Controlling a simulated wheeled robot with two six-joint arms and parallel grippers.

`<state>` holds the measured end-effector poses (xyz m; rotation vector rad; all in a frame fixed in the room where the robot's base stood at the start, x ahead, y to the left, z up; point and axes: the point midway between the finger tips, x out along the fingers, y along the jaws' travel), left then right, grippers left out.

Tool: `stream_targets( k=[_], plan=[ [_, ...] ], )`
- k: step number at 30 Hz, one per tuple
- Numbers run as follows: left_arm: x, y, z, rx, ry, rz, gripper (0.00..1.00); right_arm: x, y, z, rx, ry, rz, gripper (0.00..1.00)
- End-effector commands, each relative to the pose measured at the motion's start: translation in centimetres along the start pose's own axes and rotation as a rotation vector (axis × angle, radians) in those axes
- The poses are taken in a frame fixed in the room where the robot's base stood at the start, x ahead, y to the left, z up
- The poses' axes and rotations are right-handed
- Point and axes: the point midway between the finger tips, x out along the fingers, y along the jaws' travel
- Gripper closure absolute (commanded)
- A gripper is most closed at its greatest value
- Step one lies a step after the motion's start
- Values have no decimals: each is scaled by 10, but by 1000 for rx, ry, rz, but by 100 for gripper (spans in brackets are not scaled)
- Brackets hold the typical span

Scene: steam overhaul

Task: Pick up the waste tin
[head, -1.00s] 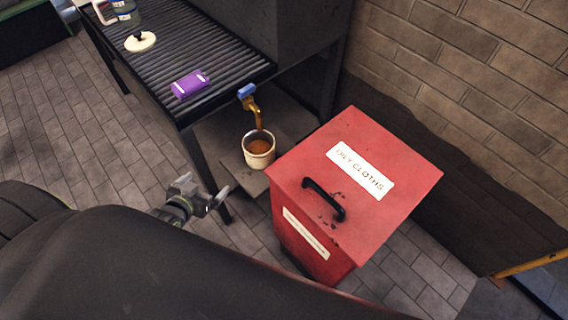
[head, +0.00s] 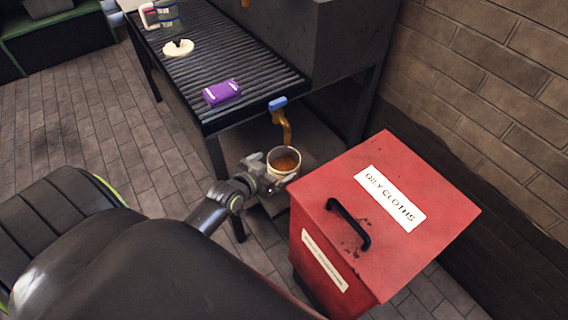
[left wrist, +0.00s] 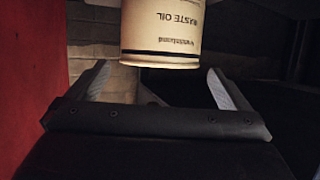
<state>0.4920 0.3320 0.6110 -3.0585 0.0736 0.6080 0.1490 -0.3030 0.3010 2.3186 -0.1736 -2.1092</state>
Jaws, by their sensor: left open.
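The waste tin (head: 284,160) is a cream can with brown liquid in it, under the brass tap (head: 284,125) with a blue handle. In the left wrist view the tin (left wrist: 162,32), lettered "WASTE OIL", stands upright at the top, beyond and between the two fingers. My left gripper (head: 277,178) is beside the tin in the head view. It also shows in the left wrist view (left wrist: 165,85), open, with nothing between its fingertips at their near part. Whether a finger touches the tin cannot be told. My right gripper is not in view.
A red bin (head: 335,180) marked "OILY CLOTHS" stands close on the right of the tin. A slatted bench (head: 250,65) stands behind, bearing a purple pack (head: 221,92), a white lid-like disc (head: 178,48) and bottles. A brick wall is at right.

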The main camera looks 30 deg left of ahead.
Motion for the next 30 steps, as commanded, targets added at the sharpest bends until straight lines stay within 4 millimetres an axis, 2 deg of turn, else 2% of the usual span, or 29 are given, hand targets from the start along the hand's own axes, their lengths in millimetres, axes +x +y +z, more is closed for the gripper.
stream_targets(
  k=[7,15,25,30],
  plan=[
    [18,0,0,0,0,0,0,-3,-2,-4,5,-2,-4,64],
    [55,1,1,-1,-1,0,0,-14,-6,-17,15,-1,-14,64],
    [61,0,1,0,-1,0,0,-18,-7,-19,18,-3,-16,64],
    [61,0,0,0,-1,0,21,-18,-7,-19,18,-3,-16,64]
  ],
)
